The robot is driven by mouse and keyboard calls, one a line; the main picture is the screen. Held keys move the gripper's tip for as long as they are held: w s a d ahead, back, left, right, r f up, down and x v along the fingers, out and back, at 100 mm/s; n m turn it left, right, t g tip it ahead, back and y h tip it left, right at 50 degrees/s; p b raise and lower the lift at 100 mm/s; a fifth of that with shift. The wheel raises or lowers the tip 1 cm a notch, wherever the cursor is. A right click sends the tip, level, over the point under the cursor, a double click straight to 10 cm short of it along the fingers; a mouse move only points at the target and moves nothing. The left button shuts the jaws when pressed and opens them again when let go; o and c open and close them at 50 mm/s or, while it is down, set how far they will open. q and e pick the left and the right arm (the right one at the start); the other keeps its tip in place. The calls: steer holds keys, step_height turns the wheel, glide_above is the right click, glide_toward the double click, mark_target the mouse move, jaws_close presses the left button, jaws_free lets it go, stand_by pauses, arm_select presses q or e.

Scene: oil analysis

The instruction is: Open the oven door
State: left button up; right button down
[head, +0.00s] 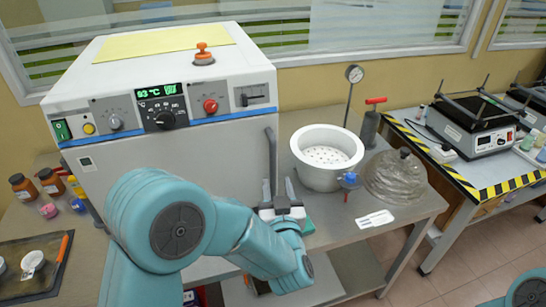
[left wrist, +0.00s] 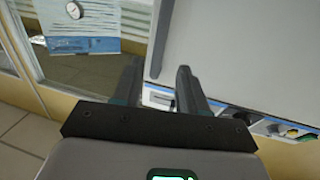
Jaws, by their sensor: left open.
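The white oven (head: 170,95) stands on the bench at the left in the head view. Its front door (head: 190,155) looks shut, and my left arm covers much of it. The door handle (head: 272,150) is a grey upright bar at the door's right edge. My left gripper (head: 278,187) is open, with its fingers pointing up at the lower part of the handle. Whether the handle lies between the fingers cannot be told. In the left wrist view the open fingers (left wrist: 157,80) show beside a pale oven panel (left wrist: 235,50). My right gripper is out of view.
Right of the handle stand a white pot (head: 325,172) and a clear dome-shaped vessel (head: 397,177), close to my gripper. A pump-like cylinder (head: 369,128) stands behind. Brown bottles (head: 50,181) and a dark tray (head: 30,285) are at the left.

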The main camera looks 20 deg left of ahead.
mark_target(273, 163)
arm_select(q)
steer(key=p+x, duration=0.2)
steer(key=x, duration=0.8)
steer(key=shift+w+a+p, duration=0.15)
steer(key=shift+w+p, duration=0.2)
steer(key=shift+s, duration=0.1)
jaws_close()
